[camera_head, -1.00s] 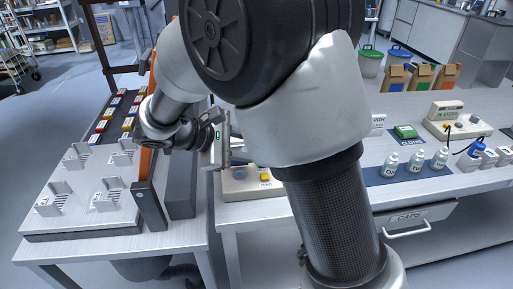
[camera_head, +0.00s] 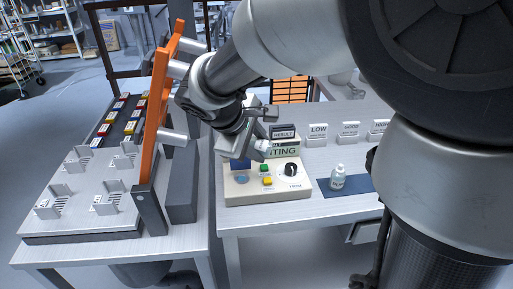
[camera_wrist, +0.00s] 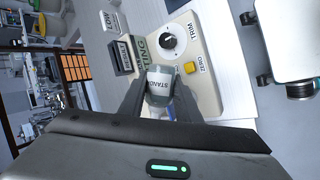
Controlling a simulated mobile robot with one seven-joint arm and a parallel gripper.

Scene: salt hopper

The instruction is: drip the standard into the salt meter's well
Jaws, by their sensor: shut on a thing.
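My gripper (camera_head: 257,146) is shut on a small white bottle (camera_wrist: 160,84) whose label begins "STAND". The bottle also shows in the head view (camera_head: 266,146), tilted, above the back part of the salt meter (camera_head: 280,195). The meter is a cream box with a black trim knob (camera_head: 291,169), a green button (camera_head: 265,168) and a yellow zero button (camera_head: 267,182). A round bluish spot (camera_head: 242,180), perhaps the well, lies on the meter's left side. In the wrist view the meter (camera_wrist: 205,90) lies beyond the bottle. Whether any drop falls cannot be seen.
Signs reading RESULT (camera_head: 283,131), LOW (camera_head: 317,134), GOOD (camera_head: 349,132) and HIGH (camera_head: 380,130) stand behind the meter. Another white bottle (camera_head: 338,178) stands on a blue mat (camera_head: 325,189). An orange post (camera_head: 151,130) rises left of the meter. My arm hides the bench's right side.

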